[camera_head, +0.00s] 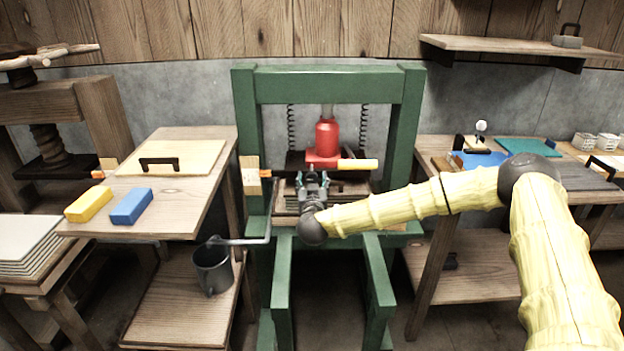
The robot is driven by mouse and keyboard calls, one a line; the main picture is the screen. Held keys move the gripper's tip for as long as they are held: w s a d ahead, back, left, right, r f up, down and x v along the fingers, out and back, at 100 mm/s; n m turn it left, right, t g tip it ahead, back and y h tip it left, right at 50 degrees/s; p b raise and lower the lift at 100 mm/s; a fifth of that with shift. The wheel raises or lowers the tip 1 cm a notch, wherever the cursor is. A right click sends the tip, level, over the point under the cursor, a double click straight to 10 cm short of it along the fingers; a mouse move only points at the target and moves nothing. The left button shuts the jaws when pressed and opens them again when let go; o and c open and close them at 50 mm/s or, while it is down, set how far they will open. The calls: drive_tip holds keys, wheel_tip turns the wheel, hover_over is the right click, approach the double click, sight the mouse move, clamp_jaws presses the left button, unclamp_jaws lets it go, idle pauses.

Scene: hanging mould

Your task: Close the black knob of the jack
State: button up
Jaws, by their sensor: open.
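A red bottle jack (327,137) stands in the green press frame (330,88), in the middle of the view. My gripper (312,172) is in front of the jack's base, below the red body, and looks open and empty. My yellow arm reaches to it from the right. The black knob cannot be made out; the gripper may hide it. Whether the fingers touch the jack cannot be told from this view.
A wooden table (215,196) on the left holds a yellow block (89,204), a blue block (131,206) and a board. A dark bucket (213,270) sits on the shelf below. The right table holds a blue tray (476,160). Springs hang beside the jack.

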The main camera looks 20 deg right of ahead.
drive_tip(key=shift+x, duration=0.95)
drive_tip(key=c, duration=1.1)
drive_tip(key=shift+o, duration=0.2)
